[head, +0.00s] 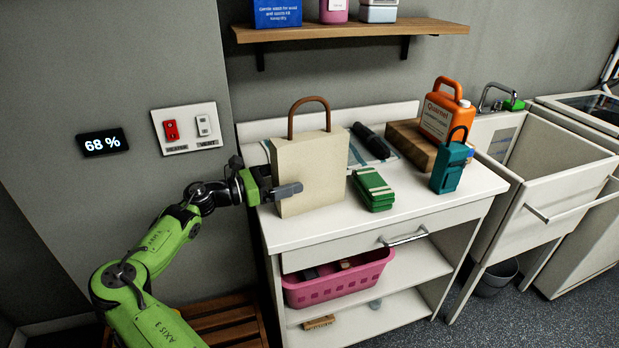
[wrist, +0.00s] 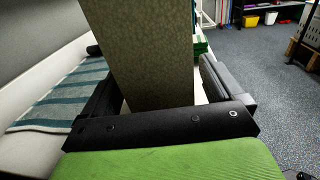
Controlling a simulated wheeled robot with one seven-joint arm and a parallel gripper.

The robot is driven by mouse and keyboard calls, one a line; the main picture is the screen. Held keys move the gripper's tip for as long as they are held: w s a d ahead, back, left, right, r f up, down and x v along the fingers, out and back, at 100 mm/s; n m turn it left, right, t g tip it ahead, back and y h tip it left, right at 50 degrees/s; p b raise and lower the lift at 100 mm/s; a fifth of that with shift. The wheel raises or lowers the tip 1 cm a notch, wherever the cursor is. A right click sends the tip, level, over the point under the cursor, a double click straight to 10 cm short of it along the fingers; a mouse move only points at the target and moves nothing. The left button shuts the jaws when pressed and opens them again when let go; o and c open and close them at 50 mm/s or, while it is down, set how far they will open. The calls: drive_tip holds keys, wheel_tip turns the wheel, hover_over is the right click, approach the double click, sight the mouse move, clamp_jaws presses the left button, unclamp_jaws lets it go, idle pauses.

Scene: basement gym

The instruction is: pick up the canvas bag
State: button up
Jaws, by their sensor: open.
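The canvas bag (head: 314,174) is cream with a brown arched handle and stands upright on the left part of the white counter (head: 285,237). My gripper (head: 284,191) is at the bag's left side, low on its body, with one finger showing across its front face. In the wrist view the bag (wrist: 147,55) rises between the two open fingers of my gripper (wrist: 158,90), one on each side of it. I cannot tell whether either finger touches the bag. The handle is outside the wrist view.
Green stacked packs (head: 373,189), a teal container (head: 450,165), a wooden block (head: 408,143) and an orange jug (head: 440,115) stand to the right. A dark cylinder (head: 371,141) lies on a striped cloth (wrist: 62,100) behind. A shelf (head: 350,31) hangs above. The front right counter is clear.

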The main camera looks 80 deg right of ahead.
sight(288, 141)
drive_tip(key=shift+x, duration=1.05)
drive_tip(key=shift+w, duration=0.1)
drive_tip(key=c, duration=1.4)
wheel_tip(288, 141, up, 10)
drive_tip(key=p, duration=0.4)
drive_tip(key=shift+c, duration=0.2)
